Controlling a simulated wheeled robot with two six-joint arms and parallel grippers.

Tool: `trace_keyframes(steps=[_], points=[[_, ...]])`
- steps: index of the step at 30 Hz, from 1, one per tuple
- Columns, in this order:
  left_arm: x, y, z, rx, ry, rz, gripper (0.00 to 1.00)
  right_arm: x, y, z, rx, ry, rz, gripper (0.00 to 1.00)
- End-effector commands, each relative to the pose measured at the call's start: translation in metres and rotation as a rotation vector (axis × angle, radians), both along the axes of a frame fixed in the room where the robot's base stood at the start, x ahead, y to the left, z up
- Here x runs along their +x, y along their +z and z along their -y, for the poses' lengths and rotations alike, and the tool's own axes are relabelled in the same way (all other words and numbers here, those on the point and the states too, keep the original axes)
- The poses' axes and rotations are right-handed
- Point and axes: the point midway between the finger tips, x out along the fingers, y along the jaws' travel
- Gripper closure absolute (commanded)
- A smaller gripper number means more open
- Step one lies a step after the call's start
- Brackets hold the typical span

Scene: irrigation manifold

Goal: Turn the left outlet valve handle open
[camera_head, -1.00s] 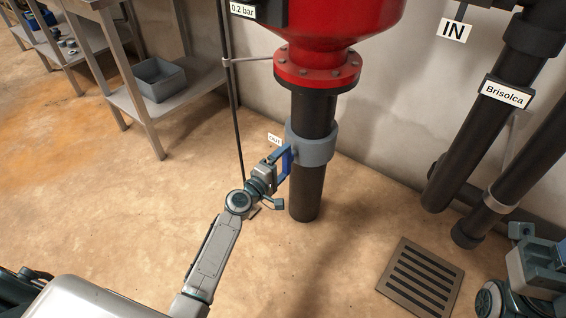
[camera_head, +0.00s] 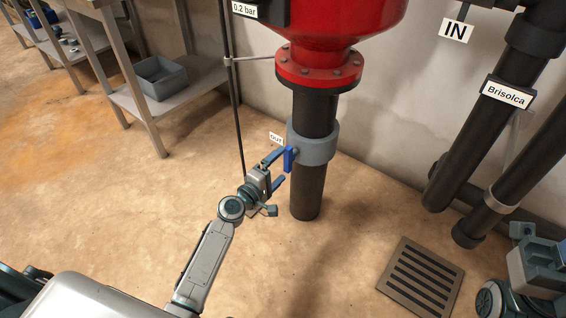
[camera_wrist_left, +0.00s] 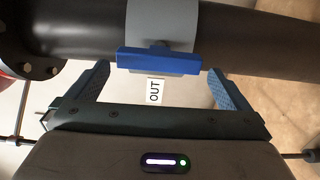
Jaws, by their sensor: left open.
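The left outlet valve handle (camera_head: 288,159) is a blue bar on the grey collar (camera_head: 318,150) around the dark outlet pipe under the red tank. In the head view it stands upright, along the pipe. In the left wrist view the handle (camera_wrist_left: 158,61) also lies parallel to the pipe. My left gripper (camera_head: 281,165) is open and empty, just left of the handle. In the wrist view its two fingers lie spread to either side below the bar, with a gap to it. My right gripper (camera_head: 540,262) is partly in view at the right edge; its jaws are unclear.
An OUT label (camera_head: 276,139) hangs behind the handle. A thin dark rod (camera_head: 238,110) stands left of the pipe. Dark inlet pipes (camera_head: 470,130) and a floor drain (camera_head: 420,278) are at the right. A metal bench (camera_head: 165,112) with a grey bin is at the upper left.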

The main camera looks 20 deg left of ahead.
Motion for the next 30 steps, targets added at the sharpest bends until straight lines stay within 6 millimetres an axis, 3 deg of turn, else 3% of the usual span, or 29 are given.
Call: trace_keyframes(steps=[6, 12, 30], points=[[-0.043, -0.002, -0.016, 0.001, 0.0, -0.003, 0.0, 0.0, 0.0, 0.0, -0.003, 0.002, -0.002, 0.64], [-0.068, -0.002, -0.025, 0.002, 0.001, -0.002, 0.0, 0.0, -0.002, 0.0, -0.003, 0.001, -0.002, 0.64], [-0.074, -0.001, -0.027, -0.002, 0.001, -0.002, 0.0, 0.0, -0.001, 0.0, -0.002, 0.0, -0.002, 0.64]])
